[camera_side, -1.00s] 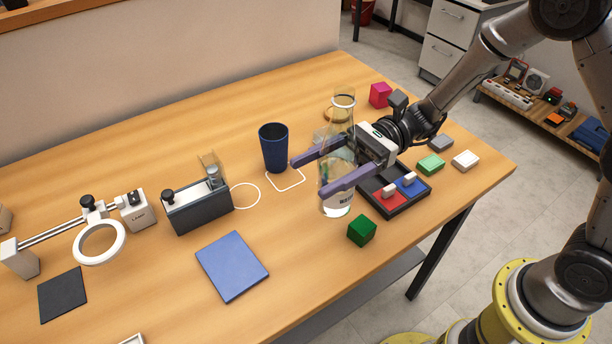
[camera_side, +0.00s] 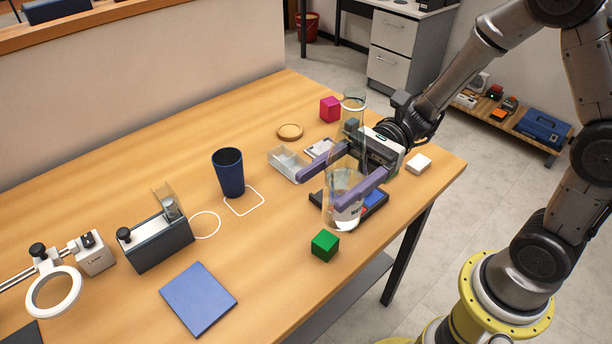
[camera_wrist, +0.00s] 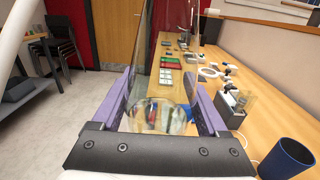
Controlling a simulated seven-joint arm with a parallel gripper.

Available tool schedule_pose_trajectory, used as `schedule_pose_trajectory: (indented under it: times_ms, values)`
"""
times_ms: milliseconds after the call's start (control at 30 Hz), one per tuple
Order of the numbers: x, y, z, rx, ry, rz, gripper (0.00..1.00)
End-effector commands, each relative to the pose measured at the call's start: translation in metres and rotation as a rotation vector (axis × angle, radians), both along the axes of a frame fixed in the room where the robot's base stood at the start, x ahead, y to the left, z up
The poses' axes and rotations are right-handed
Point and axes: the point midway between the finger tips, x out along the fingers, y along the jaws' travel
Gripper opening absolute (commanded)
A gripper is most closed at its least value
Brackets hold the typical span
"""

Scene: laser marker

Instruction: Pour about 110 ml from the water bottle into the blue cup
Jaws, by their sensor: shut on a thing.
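The water bottle (camera_side: 352,133) is a tall clear vessel with a pale label low down and stands about upright. My gripper (camera_side: 338,172) is shut on it, with its two purple fingers on either side. The bottle appears raised above the table, in front of the dark tray. It also shows as clear glass, with water low in it (camera_wrist: 160,115), in the wrist view. The dark blue cup (camera_side: 229,178) stands upright on the table to the left, apart from the bottle, beside a white square outline. It also shows at lower right in the wrist view (camera_wrist: 284,162). Its contents are hidden.
A green cube (camera_side: 325,246) lies in front of the bottle. The dark tray (camera_side: 376,209) is partly hidden behind it. A clear open box (camera_side: 284,162) lies between cup and gripper. A grey device (camera_side: 158,244) stands left of the cup, with a blue pad (camera_side: 198,299) in front.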

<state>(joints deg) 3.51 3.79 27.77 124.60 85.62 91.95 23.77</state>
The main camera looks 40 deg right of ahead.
Motion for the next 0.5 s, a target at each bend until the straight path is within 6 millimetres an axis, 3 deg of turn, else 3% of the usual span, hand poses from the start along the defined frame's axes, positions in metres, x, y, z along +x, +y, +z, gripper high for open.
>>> schedule_pose_trajectory:
  times_ms: [133,267,500]
  values:
    - [0.0,-0.002,0.003,0.002,-0.003,-0.004,0.0]
    - [0.012,-0.004,0.007,0.002,-0.005,-0.014,0.0]
    - [0.069,-0.002,0.001,0.002,-0.003,-0.032,0.0]
